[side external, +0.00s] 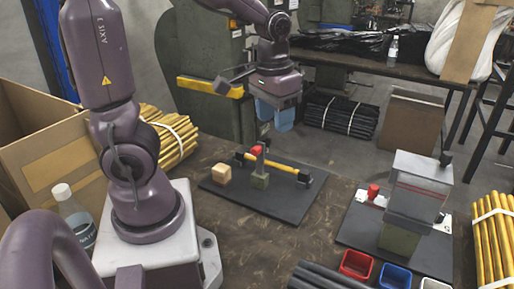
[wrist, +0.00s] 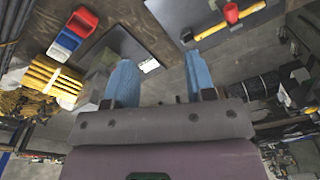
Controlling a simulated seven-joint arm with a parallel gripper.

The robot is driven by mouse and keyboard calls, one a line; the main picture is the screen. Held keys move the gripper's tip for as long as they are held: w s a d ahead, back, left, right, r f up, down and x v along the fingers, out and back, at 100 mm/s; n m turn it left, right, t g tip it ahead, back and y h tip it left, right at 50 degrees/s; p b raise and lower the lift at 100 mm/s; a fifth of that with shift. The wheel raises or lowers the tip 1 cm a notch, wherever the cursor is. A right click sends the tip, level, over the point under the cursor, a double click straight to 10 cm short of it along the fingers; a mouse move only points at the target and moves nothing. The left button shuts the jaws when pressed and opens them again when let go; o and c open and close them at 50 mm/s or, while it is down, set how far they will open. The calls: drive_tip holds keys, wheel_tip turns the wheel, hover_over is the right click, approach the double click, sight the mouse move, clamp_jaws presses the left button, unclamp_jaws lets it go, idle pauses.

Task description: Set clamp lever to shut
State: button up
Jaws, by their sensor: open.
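A dark board (side external: 240,196) on the bench carries an upright grey lever with a red knob (side external: 256,150), beside a yellow bar (side external: 278,164) between dark end blocks. The red knob also shows in the wrist view (wrist: 231,13). A second red knob (side external: 374,192) sits low on the right board, beside a press with a clear guard (side external: 420,180). I cannot tell for certain which one is the clamp lever. My gripper (side external: 275,115) has blue fingers, hangs above and behind the left board, and is open and empty. In the wrist view its fingers are apart (wrist: 158,85).
A wooden block (side external: 228,177) sits on the left board. Red (side external: 356,264) and blue (side external: 395,277) bins stand at the front, near dark rods (side external: 325,277). Yellow rods (side external: 492,235) lie at right. A bottle (side external: 74,215) and cardboard box (side external: 45,150) are at left.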

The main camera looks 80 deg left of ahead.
sight(257, 148)
drive_tip(key=w+a+f+n+g+y, duration=0.25)
drive_tip(key=a+n, duration=0.25)
drive_tip(key=a, duration=0.5)
drive_tip(key=shift+h, duration=0.25)
drive_tip(key=x, duration=1.3)
drive_tip(key=shift+s+r, duration=0.1)
drive_tip(key=shift+s, duration=0.3)
clamp_jaws()
